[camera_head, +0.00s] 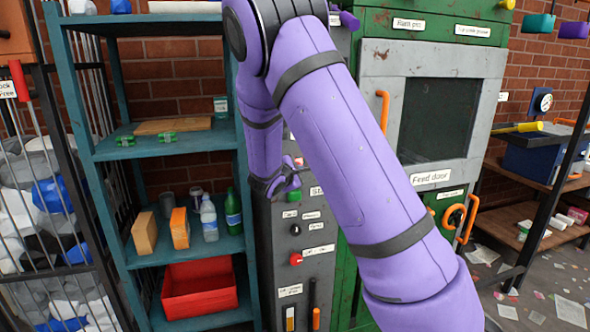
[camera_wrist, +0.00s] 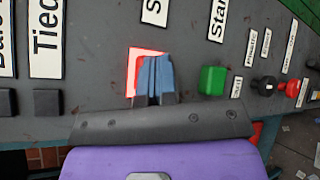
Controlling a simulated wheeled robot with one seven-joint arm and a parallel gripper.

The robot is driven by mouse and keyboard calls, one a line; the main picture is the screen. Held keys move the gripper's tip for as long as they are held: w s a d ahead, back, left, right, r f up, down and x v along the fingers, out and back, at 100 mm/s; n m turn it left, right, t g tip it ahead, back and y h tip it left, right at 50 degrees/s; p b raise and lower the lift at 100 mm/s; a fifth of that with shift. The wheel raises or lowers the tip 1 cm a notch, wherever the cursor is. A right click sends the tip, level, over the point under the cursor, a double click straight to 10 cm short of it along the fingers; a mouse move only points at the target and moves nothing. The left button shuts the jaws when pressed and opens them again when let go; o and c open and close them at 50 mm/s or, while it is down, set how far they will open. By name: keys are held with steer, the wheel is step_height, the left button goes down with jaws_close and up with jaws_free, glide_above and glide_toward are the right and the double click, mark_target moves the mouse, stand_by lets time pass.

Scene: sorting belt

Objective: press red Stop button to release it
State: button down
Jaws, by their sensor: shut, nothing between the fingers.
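The red Stop button (camera_wrist: 132,72) glows in the wrist view, on the grey control panel (camera_wrist: 190,35). Its label is partly cut off, with only an "S" showing. My gripper (camera_wrist: 155,62) is shut and empty, its blue fingers directly in front of the button and covering most of it. I cannot tell whether the fingertips touch it. In the head view my gripper (camera_head: 291,183) is at the upper part of the panel, and my arm hides much of the area around it.
A green Start button (camera_wrist: 212,80) sits beside the red one. A black knob (camera_wrist: 265,86) and a red knob (camera_wrist: 292,88) are further along the panel. A teal shelf (camera_head: 165,145) with bottles, blocks and a red bin (camera_head: 200,301) stands left. A green machine (camera_head: 385,20) stands right.

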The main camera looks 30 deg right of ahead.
steer(key=shift+w+d, duration=0.1)
steer(key=shift+w, duration=0.1)
steer(key=shift+s, duration=0.15)
steer(key=shift+s+a, duration=0.3)
steer(key=shift+s, duration=0.6)
steer(key=shift+s, duration=0.1)
steer(key=shift+s+a, duration=0.3)
steer(key=shift+s, duration=0.65)
steer(key=shift+s+a, duration=0.25)
steer(key=shift+s, duration=0.65)
steer(key=shift+s+a, duration=0.3)
steer(key=shift+s, duration=0.65)
